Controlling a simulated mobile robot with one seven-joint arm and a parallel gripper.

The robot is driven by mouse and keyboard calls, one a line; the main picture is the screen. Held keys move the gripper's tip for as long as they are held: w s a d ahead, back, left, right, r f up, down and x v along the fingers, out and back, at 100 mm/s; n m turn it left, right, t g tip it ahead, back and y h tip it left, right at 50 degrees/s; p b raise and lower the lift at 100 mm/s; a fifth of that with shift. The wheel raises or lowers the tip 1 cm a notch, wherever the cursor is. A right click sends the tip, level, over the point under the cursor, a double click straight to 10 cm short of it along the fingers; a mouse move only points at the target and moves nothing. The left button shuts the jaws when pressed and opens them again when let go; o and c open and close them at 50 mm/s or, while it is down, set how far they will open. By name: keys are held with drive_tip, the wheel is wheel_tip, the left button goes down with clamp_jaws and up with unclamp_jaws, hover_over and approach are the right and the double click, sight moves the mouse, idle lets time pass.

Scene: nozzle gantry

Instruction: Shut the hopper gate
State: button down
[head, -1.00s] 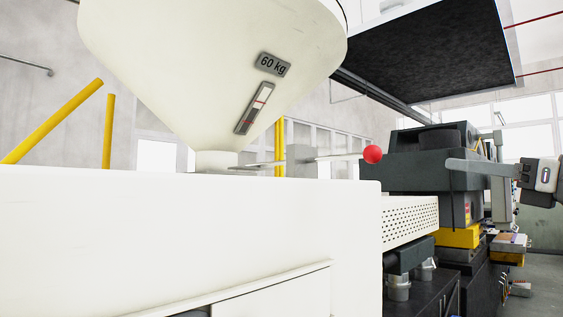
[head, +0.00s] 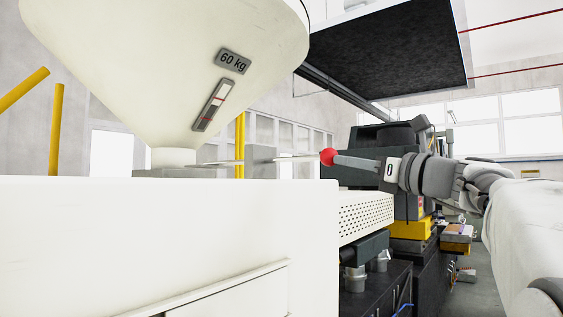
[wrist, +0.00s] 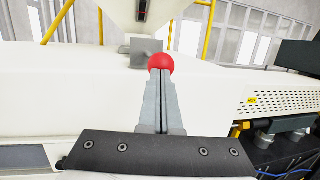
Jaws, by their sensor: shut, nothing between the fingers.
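The cream hopper (head: 165,75) with a "60 kg" label stands on the white machine housing. At its neck is the gate, a thin flat plate (head: 222,163) running through a grey block (head: 261,161). A rod (head: 298,157) runs right from the block to a red ball knob (head: 328,157). My gripper (head: 338,159) is shut and empty, its fingertips at the right side of the knob, touching or very nearly so. In the wrist view the red knob (wrist: 161,63) sits just beyond the closed fingertips (wrist: 160,72), with the grey block (wrist: 146,53) behind it.
The white housing (head: 170,240) fills the lower left, below the rod. A perforated cover (head: 366,215) and dark machinery (head: 350,140) stand to the right. Yellow posts (head: 56,130) rise at the far left. The space around the knob is open.

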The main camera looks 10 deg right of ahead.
sight(298, 160)
drive_tip(key=w+a+p, duration=0.1)
drive_tip(key=w+a, duration=0.1)
drive_tip(key=w, duration=0.1)
drive_tip(key=w+a, duration=0.3)
drive_tip(key=shift+w+a+p, duration=0.15)
drive_tip(key=shift+w+p, duration=0.1)
drive_tip(key=shift+p, duration=0.15)
drive_tip(key=shift+r, duration=0.1)
drive_tip(key=shift+s, duration=0.1)
